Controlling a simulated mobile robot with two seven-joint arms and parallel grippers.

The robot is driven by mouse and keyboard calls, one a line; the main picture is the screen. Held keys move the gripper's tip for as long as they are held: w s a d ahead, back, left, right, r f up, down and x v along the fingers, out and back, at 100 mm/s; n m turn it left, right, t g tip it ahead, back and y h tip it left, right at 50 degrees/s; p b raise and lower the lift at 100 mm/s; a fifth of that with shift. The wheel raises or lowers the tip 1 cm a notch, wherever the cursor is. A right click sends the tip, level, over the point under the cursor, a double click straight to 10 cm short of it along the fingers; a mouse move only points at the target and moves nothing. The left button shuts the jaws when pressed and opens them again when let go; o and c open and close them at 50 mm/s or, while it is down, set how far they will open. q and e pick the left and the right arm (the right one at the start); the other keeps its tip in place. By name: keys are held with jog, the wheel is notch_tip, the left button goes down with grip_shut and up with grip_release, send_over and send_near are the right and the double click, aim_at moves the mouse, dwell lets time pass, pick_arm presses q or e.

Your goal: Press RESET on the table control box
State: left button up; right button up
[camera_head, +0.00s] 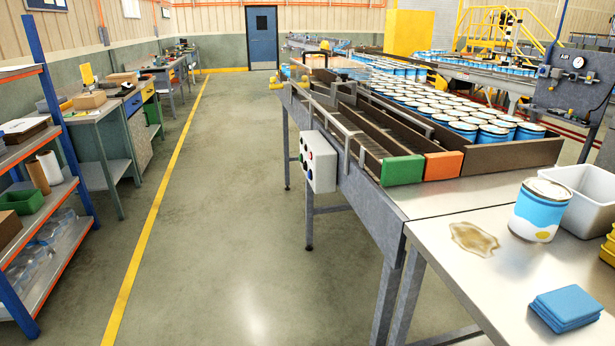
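A light grey control box (318,161) is fixed to the left side of the roller table (405,208), near its front corner. Its left face carries several small coloured buttons, among them a red, a green and a blue one. The lettering is too small to read, so I cannot tell which button is RESET. Neither of my grippers shows in the head view.
A steel table (450,262) in front holds a blue-white can (540,210), a brown spill (474,238), blue cloths (566,308) and a white bin (590,195). Many cans (440,105) crowd the conveyor. Shelves (50,240) stand left; the floor aisle (225,220) is clear.

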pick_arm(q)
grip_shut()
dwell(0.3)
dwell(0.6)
